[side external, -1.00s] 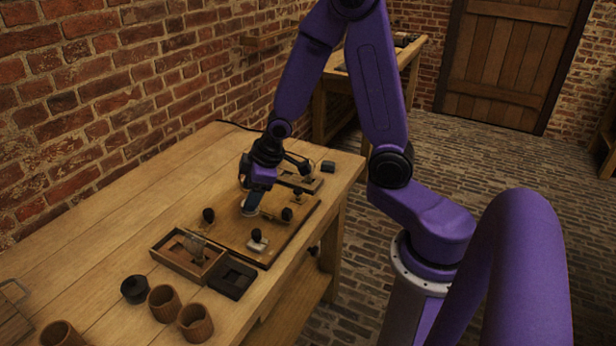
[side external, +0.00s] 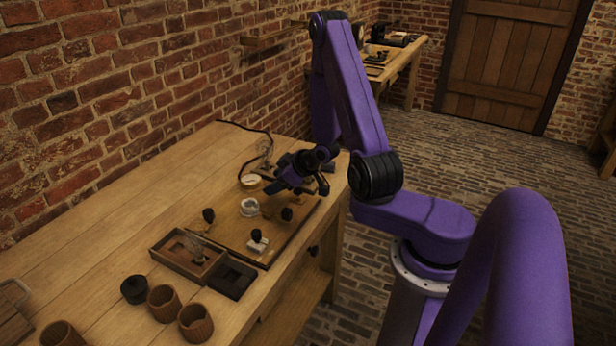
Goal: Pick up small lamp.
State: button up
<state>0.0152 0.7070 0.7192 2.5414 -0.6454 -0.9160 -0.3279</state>
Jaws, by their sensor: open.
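A small clear glass bulb (side external: 264,152), which looks like the small lamp, stands near the back of the table beside a dark cord. A pale round piece with a brass-coloured rim (side external: 250,182) is just in front of it. My gripper (side external: 270,188) is tilted, with its fingers toward the lower left, right of that round piece and above the far end of the wooden board (side external: 228,238). It is open and holds nothing that I can see. It hides part of the board's far end. A second clear glass piece (side external: 197,246) is at the open wooden box; its shape is unclear.
On the board are a white round piece (side external: 250,207) and several dark-knobbed parts, one on a white base (side external: 257,242). The wooden box (side external: 165,258) and a dark tray (side external: 232,279) lie in front. Wooden cups (side external: 164,303) and a black jar (side external: 134,289) stand nearer. The table's left side is mostly clear.

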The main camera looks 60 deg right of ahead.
jog(key=s+d+m+h, duration=0.1)
jog(key=s+d+m+t, duration=0.1)
jog(key=s, duration=0.1)
jog(key=s+d+m+t+h, duration=0.1)
jog(key=s+d, duration=0.1)
jog(key=shift+s+f+m+h, duration=0.1)
jog(key=shift+f+m+h, duration=0.1)
jog(key=shift+m+h, duration=0.1)
jog(key=s+d+r+m+t+h, duration=0.25)
jog(key=s+m+h, duration=0.35)
jog(key=s, duration=0.3)
jog(key=shift+g, duration=0.45)
jog(key=shift+f+x, duration=0.1)
jog(key=shift+x, duration=3.05)
jog(key=shift+f+x, duration=0.15)
jog(key=shift+x, duration=5.6)
jog(key=shift+d+r, duration=0.1)
jog(key=shift+r, duration=0.05)
